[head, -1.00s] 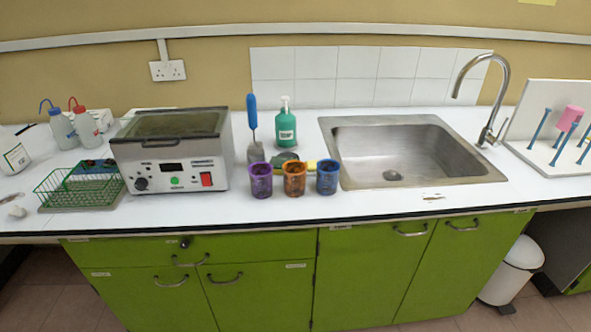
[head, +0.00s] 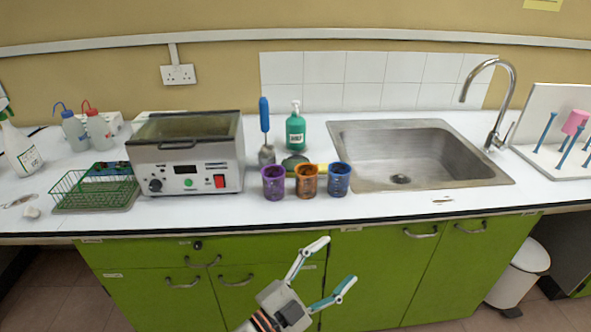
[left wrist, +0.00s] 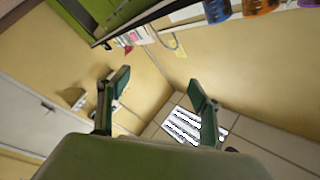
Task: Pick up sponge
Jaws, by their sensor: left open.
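A low dark green item (head: 295,161), with a strip of yellow beside it, lies on the counter behind the cups. It may be the sponge, but the cups partly hide it and I cannot be sure. My left gripper (head: 335,264) is open and empty in front of the green cupboards, below the counter's front edge and well apart from that item. In the left wrist view its open fingers (left wrist: 158,80) show with nothing between them. My right gripper is not in view.
Purple (head: 273,183), orange (head: 306,181) and blue (head: 339,179) cups stand in a row in front of the green item. A green soap bottle (head: 296,133) and blue-handled brush (head: 265,125) stand behind. The bath device (head: 185,160) is left, the sink (head: 350,160) right.

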